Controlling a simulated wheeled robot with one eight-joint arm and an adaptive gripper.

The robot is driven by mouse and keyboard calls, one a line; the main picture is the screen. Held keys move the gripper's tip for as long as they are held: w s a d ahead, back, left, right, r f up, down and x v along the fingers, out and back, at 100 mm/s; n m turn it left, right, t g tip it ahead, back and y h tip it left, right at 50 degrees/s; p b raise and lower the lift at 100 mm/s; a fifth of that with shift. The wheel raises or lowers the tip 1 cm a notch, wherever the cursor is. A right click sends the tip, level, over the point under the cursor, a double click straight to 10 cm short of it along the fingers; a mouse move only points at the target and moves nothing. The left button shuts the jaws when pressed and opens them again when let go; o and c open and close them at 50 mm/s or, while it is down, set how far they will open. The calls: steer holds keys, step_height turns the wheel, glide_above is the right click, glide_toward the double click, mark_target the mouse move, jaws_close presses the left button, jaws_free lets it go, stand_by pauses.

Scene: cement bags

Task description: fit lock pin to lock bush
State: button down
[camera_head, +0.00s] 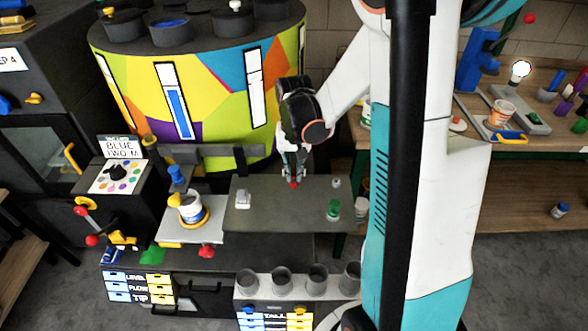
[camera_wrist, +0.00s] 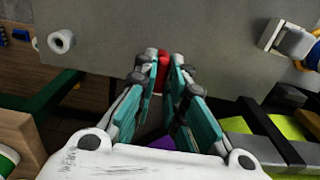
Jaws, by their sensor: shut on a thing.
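My gripper (camera_head: 292,176) is over the grey plate (camera_head: 275,212) in front of the colourful drum. In the wrist view its fingertips (camera_wrist: 164,60) are closed on a small red piece (camera_wrist: 163,74), which looks like the lock pin. The red piece (camera_head: 293,185) also shows below the fingers in the head view, at the plate's back edge; I cannot tell whether it touches the plate. A small white cylinder with a dark hole (camera_wrist: 62,41), possibly the lock bush, stands on the plate in the wrist view. It appears as a small pale piece (camera_head: 336,183) right of my gripper in the head view.
A white block-like fitting (camera_head: 243,200) sits on the plate's left side. A green-capped jar (camera_head: 333,209) stands at its right. A white pot with a yellow ring (camera_head: 192,209) is further left. The drum (camera_head: 200,85) rises close behind. The plate's middle is clear.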

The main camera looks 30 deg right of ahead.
mark_target(294, 172)
stand_by(0.3)
steer(key=c, duration=1.6)
jaws_free()
steer(key=shift+o, duration=0.2)
steer(key=shift+r+p, duration=2.15)
steer(key=shift+r, duration=0.85)
